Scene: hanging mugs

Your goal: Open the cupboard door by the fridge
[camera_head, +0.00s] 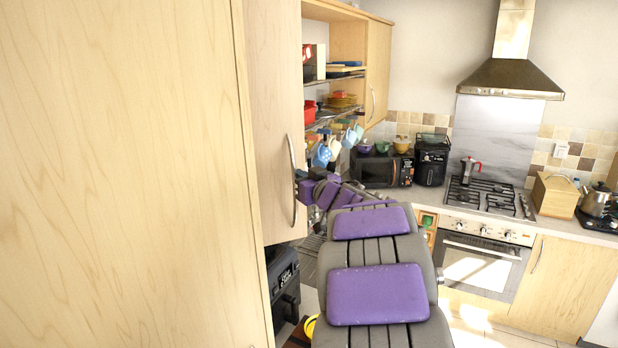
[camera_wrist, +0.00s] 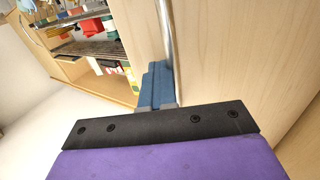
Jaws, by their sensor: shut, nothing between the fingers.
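The cupboard door (camera_head: 270,90) is a pale wood panel left of centre in the head view, beside a tall wood panel. Its curved metal handle (camera_head: 292,180) is upright near the door's right edge. The handle also shows at the top middle of the wrist view (camera_wrist: 167,35). My gripper (camera_head: 304,188) is at handle height, just right of it. In the wrist view its blue fingers (camera_wrist: 154,84) are together, empty, close beside the handle's bar. I cannot tell whether they touch it. I cannot tell whether the door is ajar.
Beyond the door, open shelves hold dishes, with hanging mugs (camera_head: 322,155) below. Another wood door (camera_head: 378,75) is farther right. A microwave (camera_head: 378,171) and a hob (camera_head: 485,198) are on the far counter. The tall wood panel (camera_head: 120,180) fills the left side.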

